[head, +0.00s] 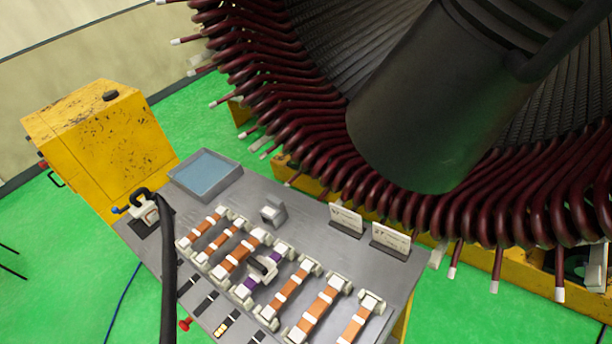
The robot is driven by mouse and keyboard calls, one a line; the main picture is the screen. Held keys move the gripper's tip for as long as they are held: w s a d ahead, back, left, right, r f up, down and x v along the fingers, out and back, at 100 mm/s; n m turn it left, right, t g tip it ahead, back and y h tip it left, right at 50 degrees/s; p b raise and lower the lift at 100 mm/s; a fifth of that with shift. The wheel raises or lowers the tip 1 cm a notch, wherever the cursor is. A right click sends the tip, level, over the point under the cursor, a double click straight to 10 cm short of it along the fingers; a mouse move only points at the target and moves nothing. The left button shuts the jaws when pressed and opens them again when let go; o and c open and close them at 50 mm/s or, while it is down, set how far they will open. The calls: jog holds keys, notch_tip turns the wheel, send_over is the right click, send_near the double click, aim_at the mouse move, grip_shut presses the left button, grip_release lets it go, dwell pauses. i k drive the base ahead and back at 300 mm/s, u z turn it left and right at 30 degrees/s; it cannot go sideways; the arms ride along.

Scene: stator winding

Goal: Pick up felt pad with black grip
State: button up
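A pale block with a black grip on top (262,268), which looks like the felt pad, sits on the grey workbench (305,215), near the middle of a row of copper-coloured strips. Purple parts show on either side of it. Nothing holds it. Another pale item with a black handle and a blue knob (145,208) stands at the bench's left end. My gripper's fingers do not show in the head view. A big dark cylinder at the upper right covers part of the stator; I cannot tell whether it is mine.
The stator with dark red coil ends (330,165) rises behind the bench. Copper strips (288,292) lie in white holders. A blue-grey tray (205,172), two white cards (390,240) and a yellow cabinet (100,145) are near. A black hose (168,270) crosses the bench's left side. Green floor is open at left.

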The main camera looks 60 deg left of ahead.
aim_at(263, 269)
jog(key=z, duration=1.1)
jog(key=k, duration=1.05)
jog(key=u, duration=1.35)
jog(key=i, duration=1)
